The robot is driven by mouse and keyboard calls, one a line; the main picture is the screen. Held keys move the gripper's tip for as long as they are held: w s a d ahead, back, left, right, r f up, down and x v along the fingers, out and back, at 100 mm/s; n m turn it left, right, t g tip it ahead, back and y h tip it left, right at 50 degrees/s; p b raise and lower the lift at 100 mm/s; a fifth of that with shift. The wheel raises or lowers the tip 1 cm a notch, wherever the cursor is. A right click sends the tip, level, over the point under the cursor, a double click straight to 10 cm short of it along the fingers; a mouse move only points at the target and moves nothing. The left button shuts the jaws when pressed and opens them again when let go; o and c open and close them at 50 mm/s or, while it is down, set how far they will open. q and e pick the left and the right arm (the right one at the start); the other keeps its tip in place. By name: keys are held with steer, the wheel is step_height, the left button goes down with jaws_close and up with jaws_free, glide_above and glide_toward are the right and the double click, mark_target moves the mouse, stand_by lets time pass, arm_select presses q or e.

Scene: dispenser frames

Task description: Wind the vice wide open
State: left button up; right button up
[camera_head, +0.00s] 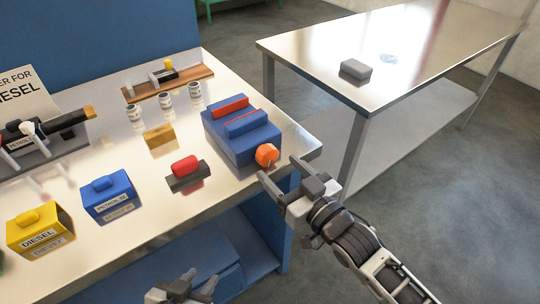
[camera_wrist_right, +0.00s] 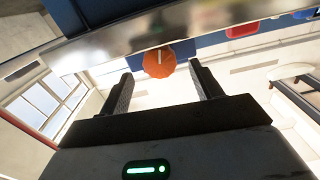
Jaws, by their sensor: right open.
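A blue vice (camera_head: 232,128) with two red-topped jaws stands at the right end of the workbench (camera_head: 100,225). A narrow gap shows between its jaws. Its orange knob (camera_head: 266,155) faces the bench's front right edge and shows in the right wrist view (camera_wrist_right: 159,62). My right gripper (camera_head: 283,170) is open and empty, just beyond the bench edge, with its fingers pointing at the knob. In the right wrist view the knob appears between the two fingers (camera_wrist_right: 162,88), apparently ahead of the tips; contact is not visible. My left gripper (camera_head: 185,290) is low at the bottom edge, in front of the bench.
A red-topped grey block (camera_head: 186,172), a brass block (camera_head: 159,136), a blue container (camera_head: 110,196) and a yellow container (camera_head: 40,229) stand on the bench. Several small cans stand behind. A metal table (camera_head: 420,50) with a grey block (camera_head: 355,70) is at the right.

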mark_target(270, 159)
steer(key=x, duration=0.5)
steer(key=c, duration=1)
steer(key=shift+o, duration=0.2)
steer(key=shift+d+r+n+p, duration=0.1)
steer(key=shift+n+p, duration=0.5)
steer(key=shift+n, duration=0.4)
steer(key=o, duration=1)
steer(key=shift+c, duration=0.2)
